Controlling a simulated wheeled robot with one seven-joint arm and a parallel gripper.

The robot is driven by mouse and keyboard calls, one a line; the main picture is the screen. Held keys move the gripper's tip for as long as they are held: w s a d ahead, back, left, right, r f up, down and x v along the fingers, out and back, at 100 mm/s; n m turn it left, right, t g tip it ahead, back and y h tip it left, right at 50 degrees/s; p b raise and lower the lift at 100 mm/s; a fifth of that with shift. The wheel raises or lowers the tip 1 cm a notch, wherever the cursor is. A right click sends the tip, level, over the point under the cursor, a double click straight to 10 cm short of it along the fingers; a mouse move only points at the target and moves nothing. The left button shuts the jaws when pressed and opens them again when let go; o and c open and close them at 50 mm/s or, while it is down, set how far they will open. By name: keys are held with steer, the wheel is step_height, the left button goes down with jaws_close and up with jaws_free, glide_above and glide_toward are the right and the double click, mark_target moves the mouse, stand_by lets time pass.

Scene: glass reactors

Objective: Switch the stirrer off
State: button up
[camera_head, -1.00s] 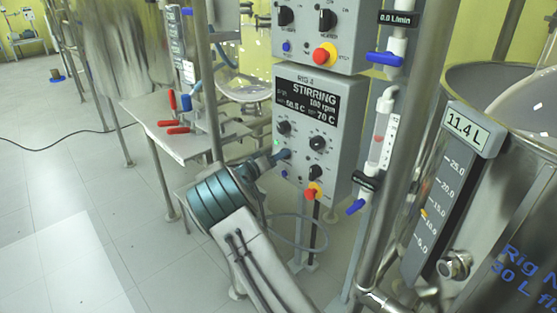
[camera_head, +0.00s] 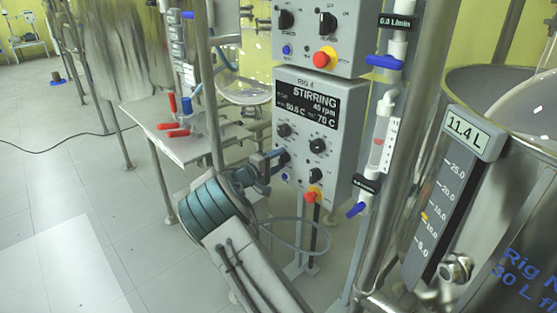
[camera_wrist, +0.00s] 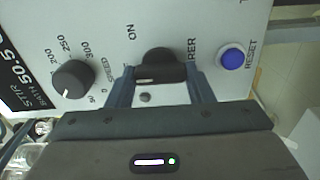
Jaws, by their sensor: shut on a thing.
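The lower control box of Rig 4 (camera_head: 330,192) carries a display (camera_head: 309,102) reading "STIRRING 40 rpm". The black stirrer switch knob (camera_wrist: 160,66) sits in the wrist view beside partly covered lettering and an "ON" mark. My gripper (camera_wrist: 160,88) is shut on this knob, one finger on each side. In the head view my gripper (camera_head: 277,161) reaches the panel's left side and mostly hides the knob. The knob's exact setting is hard to tell.
The stir speed dial (camera_wrist: 73,79) and blue reset button (camera_wrist: 232,58) flank the held knob. A red stop button (camera_head: 313,194) is low on the box. A steel pole (camera_head: 392,170) and the reactor vessel (camera_head: 490,235) stand right. Open floor lies left.

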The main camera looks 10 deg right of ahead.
steer(key=shift+n, duration=0.4)
steer(key=o, duration=1)
steer(key=shift+w, duration=0.1)
steer(key=shift+c, duration=0.2)
steer(key=p+v, duration=0.1)
steer(key=v, duration=1.3)
steer(key=shift+d, duration=0.1)
